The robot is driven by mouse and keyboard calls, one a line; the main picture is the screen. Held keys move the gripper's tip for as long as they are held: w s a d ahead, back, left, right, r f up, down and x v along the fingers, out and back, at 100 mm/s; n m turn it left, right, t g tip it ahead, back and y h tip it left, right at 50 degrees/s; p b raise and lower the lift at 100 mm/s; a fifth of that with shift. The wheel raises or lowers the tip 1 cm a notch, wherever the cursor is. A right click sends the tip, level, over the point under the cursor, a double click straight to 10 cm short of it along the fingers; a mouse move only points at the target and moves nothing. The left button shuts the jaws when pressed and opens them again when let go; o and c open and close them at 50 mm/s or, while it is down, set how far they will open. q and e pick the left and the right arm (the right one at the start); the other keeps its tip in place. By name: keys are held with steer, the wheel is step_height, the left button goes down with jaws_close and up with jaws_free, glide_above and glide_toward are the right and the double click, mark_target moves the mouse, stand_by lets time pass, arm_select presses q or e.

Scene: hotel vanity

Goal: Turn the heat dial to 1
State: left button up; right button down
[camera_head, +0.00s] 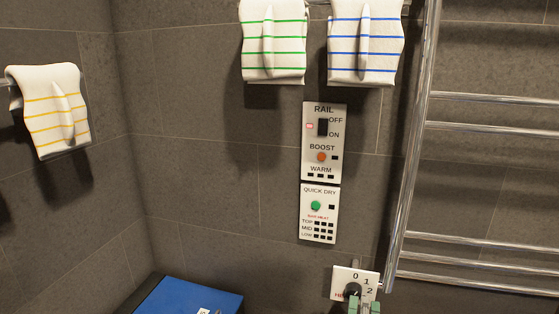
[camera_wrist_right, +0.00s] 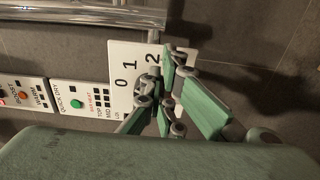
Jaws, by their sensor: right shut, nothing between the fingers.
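The heat dial (camera_head: 353,289) is a dark knob on a white plate (camera_head: 340,274) marked 0, 1 and 2, low on the tiled wall at bottom right in the head view. In the right wrist view the plate (camera_wrist_right: 122,66) shows its numbers, while the fingers cover most of the knob. My right gripper (camera_head: 365,307) has green fingers and is at the dial's lower edge in the head view. It is shut with nothing between its fingers; it also shows in the right wrist view (camera_wrist_right: 163,104). I cannot tell whether it touches the knob or which number the knob points to. My left gripper is out of view.
Above the dial are a QUICK DRY panel (camera_head: 319,231) and a RAIL switch panel (camera_head: 338,165). A chrome towel rail (camera_head: 408,150) stands close on the right. Striped towels (camera_head: 272,45) hang above and at left (camera_head: 50,110). A blue-topped box (camera_head: 190,298) is at the bottom.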

steer(key=shift+a+f, duration=0.15)
steer(key=shift+a, duration=0.1)
stand_by(0.4)
steer(key=shift+s+d+f, duration=0.1)
steer(key=shift+d+f, duration=0.1)
steer(key=shift+d, duration=0.05)
steer(key=b+v, duration=0.1)
steer(key=v, duration=0.5)
steer(key=shift+d, duration=0.2)
